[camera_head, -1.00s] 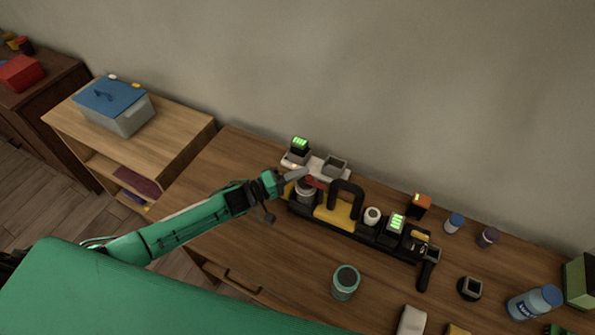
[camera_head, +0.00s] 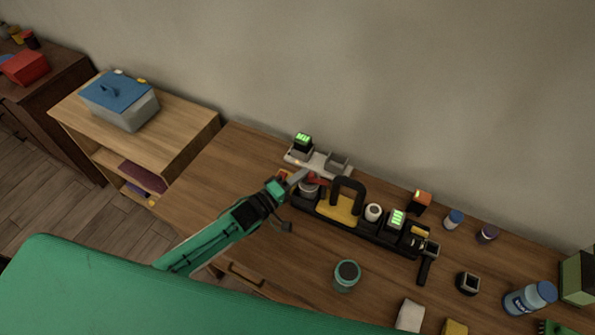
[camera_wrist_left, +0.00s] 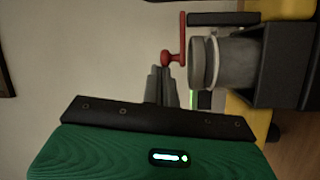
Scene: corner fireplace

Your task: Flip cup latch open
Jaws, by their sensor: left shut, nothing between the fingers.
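The grey cup (camera_head: 309,191) stands at the left end of a black rack on the wooden table. Its red latch (camera_head: 318,180) lies at the cup's upper rim. In the left wrist view the grey cup (camera_wrist_left: 213,65) appears sideways, with the red latch (camera_wrist_left: 182,35) along its mouth and a round red knob (camera_wrist_left: 166,58). My left gripper (camera_head: 302,174) is shut and empty, with its tips right beside the latch. In the left wrist view the closed fingertips (camera_wrist_left: 160,69) are just by the knob; I cannot tell whether they touch. My right gripper is not in view.
A yellow block with a black handle (camera_head: 340,208) stands right of the cup on the black rack (camera_head: 365,233). Behind is a pale charger base (camera_head: 318,163) with a green-lit block. A teal-grey canister (camera_head: 347,275) stands in front. The table's left part is clear.

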